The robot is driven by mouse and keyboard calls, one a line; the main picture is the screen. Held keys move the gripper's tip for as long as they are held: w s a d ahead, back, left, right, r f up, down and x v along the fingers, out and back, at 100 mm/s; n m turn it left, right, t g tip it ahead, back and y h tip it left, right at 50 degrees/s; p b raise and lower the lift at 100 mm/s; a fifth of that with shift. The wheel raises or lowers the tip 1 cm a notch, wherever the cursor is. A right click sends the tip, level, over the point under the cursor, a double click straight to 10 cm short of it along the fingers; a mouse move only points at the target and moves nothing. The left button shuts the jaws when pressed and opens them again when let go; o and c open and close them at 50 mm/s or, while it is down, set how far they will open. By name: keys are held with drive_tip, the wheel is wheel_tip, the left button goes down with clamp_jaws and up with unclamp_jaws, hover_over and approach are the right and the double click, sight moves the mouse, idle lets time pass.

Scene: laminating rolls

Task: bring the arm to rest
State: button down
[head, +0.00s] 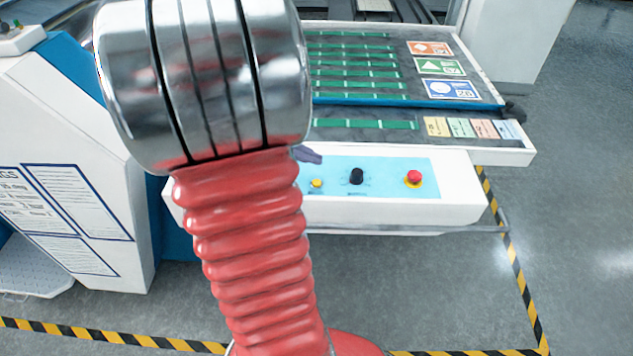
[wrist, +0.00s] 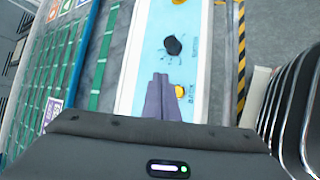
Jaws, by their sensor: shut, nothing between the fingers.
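My arm, with a red ribbed sleeve (head: 255,250) and a silver banded joint (head: 205,80), rises through the left middle of the head view and hides part of the machine. My gripper (wrist: 159,78) shows in the wrist view as two grey-purple fingers pressed together, with nothing between them. Its tip (head: 309,155) pokes out beside the silver joint in the head view. In the wrist view the fingers appear over the light blue control panel (wrist: 140,70), beside a yellow button (wrist: 180,91). I cannot tell the gap between fingers and panel.
The panel has a black knob (head: 356,176) and a red emergency button (head: 414,177). Behind it lies a grey bed with green strips (head: 365,124) and coloured labels (head: 438,66). A white cabinet (head: 75,180) stands left. Striped floor tape (head: 510,260) borders clear floor at right.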

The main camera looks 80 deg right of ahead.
idle(0.8)
drive_tip(key=w+a+r+m+t+y, duration=0.1)
drive_tip(key=w+a+m+t+y, duration=0.15)
drive_tip(key=w+a, duration=0.7)
drive_tip(key=w+a+r+m+t+y, duration=0.1)
drive_tip(key=w+a+r+m+t, duration=0.25)
drive_tip(key=a, duration=1.15)
drive_tip(key=w+a+r+n+t+y, duration=0.1)
drive_tip(key=w+a+r+n+t, duration=0.1)
drive_tip(key=a, duration=0.9)
drive_tip(key=w+a+r+n+t+y, duration=0.2)
drive_tip(key=w+a+r+n+t, duration=0.1)
drive_tip(key=a, duration=0.8)
drive_tip(key=shift+w+r+t, duration=0.15)
drive_tip(key=shift+r+t, duration=0.25)
drive_tip(key=shift+r, duration=0.4)
drive_tip(key=c, duration=2.5)
unclamp_jaws()
